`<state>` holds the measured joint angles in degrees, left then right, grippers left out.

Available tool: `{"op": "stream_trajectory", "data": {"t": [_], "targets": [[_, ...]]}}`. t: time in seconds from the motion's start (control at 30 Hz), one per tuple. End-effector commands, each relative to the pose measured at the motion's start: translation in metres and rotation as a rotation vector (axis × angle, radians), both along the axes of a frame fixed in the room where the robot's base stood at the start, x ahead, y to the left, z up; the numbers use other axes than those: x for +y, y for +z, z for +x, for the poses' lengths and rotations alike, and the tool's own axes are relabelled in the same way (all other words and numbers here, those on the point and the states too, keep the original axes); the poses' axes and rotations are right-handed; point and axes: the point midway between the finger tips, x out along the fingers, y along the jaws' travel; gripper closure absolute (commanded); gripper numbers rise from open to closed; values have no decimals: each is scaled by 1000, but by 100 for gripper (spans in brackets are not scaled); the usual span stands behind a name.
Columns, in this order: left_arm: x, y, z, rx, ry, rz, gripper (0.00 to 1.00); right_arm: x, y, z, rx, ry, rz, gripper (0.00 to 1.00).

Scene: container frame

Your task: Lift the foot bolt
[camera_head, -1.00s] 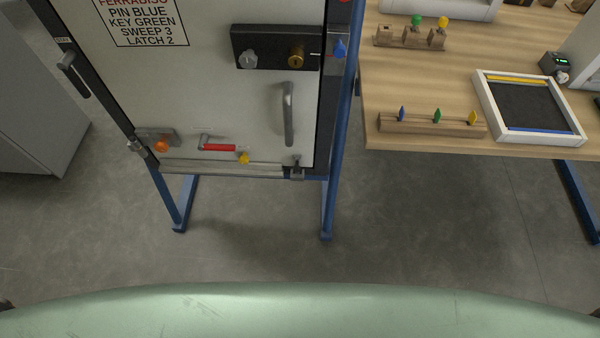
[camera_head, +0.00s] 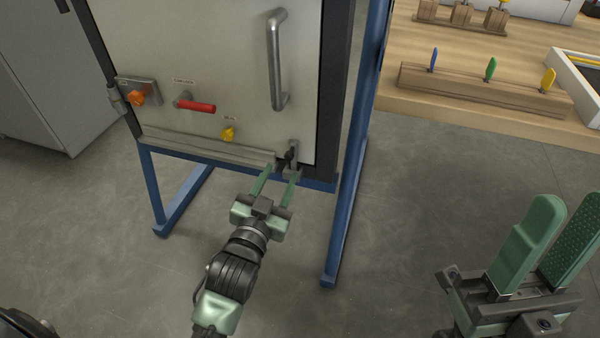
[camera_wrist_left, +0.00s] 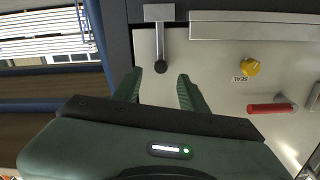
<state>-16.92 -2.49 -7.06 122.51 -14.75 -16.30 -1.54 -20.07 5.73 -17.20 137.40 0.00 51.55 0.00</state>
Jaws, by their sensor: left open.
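The foot bolt (camera_head: 293,153) is a small grey bolt with a dark knob at the lower right corner of the pale door (camera_head: 215,60). In the left wrist view its grey shaft (camera_wrist_left: 160,42) ends in a round black knob. My left gripper (camera_head: 281,176) is open just in front of it. In the wrist view the knob lines up with the gap between my left fingertips (camera_wrist_left: 158,79), which are not closed on it. My right gripper (camera_head: 568,205) is open and empty at the lower right, far from the bolt.
The door also has a vertical handle (camera_head: 275,60), a red lever (camera_head: 197,105), a yellow seal knob (camera_head: 228,134) and an orange knob (camera_head: 137,98). A blue frame post (camera_head: 350,190) stands right of the bolt. A wooden table (camera_head: 420,100) is at the right.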

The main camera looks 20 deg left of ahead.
Motion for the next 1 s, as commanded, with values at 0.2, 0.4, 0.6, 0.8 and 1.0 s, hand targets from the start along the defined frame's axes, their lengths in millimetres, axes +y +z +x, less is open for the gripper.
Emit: {"op": "stream_trajectory", "data": {"t": [0.2,0.4,0.6,0.8,1.0], "targets": [[-1,2,29,-9,0,1,57,0,-9,-2,-5,0,2,64],[-2,1,59,-5,0,1,57,0,-19,-1,-4,0,1,64],[-2,2,75,-3,0,0,57,0,-23,-1,-3,0,1,64],[-2,2,76,-2,1,0,57,0,-23,-1,-2,0,1,64],[-2,2,76,-2,1,0,94,0,-23,-1,-2,0,1,64]]}}
